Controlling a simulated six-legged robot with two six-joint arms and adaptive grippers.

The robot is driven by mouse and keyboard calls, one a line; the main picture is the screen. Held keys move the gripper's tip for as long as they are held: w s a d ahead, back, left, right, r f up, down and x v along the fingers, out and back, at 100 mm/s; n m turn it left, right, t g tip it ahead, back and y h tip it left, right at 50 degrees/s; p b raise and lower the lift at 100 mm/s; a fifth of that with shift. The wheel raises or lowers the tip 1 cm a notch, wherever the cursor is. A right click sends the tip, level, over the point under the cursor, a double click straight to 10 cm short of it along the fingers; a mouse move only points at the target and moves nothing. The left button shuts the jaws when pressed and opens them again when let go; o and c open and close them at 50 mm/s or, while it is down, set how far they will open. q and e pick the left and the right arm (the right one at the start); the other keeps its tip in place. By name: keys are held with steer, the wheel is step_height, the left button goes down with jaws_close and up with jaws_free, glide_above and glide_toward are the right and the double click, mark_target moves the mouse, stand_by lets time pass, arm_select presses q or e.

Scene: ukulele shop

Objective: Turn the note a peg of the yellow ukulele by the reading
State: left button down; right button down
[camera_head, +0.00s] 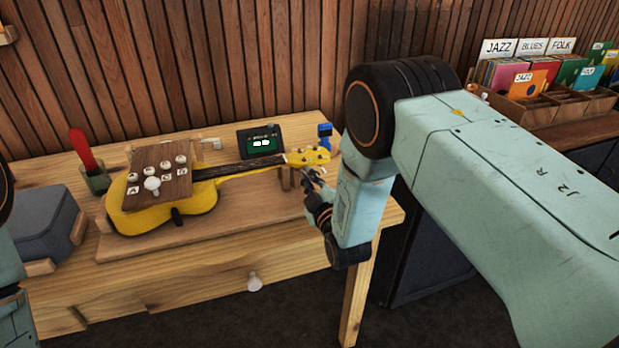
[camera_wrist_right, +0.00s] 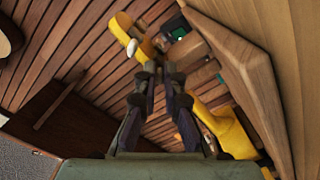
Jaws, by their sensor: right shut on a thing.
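The yellow ukulele (camera_head: 190,201) lies on a wooden cradle board (camera_head: 136,246) on the bench, its headstock (camera_head: 318,156) pointing right. The headstock also shows in the right wrist view (camera_wrist_right: 122,24), with a white peg (camera_wrist_right: 132,47) at its edge. My right gripper (camera_head: 309,180) is at the near side of the headstock. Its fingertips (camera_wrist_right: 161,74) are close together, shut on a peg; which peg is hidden. A tuner (camera_head: 261,142) with a lit green screen stands behind the neck; its reading is too small to read. My left gripper is out of view.
A cup (camera_head: 97,181) with a red-handled item and a grey box (camera_head: 43,221) stand left. A small blue object (camera_head: 324,134) is behind the headstock. Record crates (camera_head: 555,108) stand at back right.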

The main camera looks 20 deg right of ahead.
steer(key=c, duration=1.4)
jaws_free()
steer(key=shift+c, duration=0.2)
steer(key=s, duration=1.2)
steer(key=shift+d, duration=0.2)
